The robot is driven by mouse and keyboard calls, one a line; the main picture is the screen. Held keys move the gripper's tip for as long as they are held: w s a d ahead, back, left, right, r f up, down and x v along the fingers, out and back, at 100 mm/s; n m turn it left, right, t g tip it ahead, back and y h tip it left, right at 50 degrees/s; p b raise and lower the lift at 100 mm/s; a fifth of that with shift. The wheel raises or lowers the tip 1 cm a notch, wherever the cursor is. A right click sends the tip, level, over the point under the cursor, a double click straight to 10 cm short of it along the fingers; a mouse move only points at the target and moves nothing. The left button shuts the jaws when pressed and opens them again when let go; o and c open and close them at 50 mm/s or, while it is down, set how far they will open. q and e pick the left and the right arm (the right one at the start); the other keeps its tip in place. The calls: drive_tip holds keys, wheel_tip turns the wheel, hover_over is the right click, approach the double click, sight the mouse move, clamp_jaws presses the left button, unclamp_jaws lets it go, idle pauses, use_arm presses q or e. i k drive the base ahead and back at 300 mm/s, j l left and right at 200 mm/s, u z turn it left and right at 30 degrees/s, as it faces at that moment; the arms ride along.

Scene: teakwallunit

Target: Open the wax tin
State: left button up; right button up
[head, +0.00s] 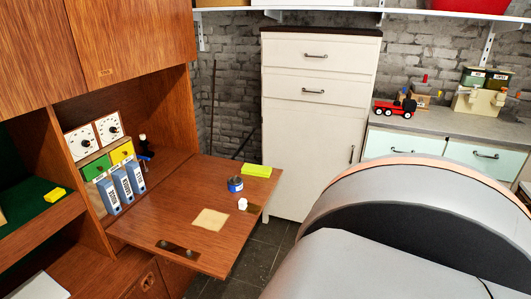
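A small round tin (235,185), dark with a blue and white band, stands on the fold-down wooden flap (180,217) of the wall unit. It looks like the wax tin. It is too small in the head view to tell how its lid sits. Neither of my grippers shows in the head view. A large grey rounded part of my own body fills the lower right and hides what lies behind it.
On the flap, a yellow-green block (257,170) lies behind the tin, a small white object (242,203) in front, and a pale square (210,219) nearer. Blue binders (122,186) stand at the flap's left. A white cabinet (316,120) stands behind.

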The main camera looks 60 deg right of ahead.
sight(232, 188)
drive_tip(key=z, duration=1.65)
drive_tip(key=i+j+z, duration=0.15)
drive_tip(key=i+j, duration=0.15)
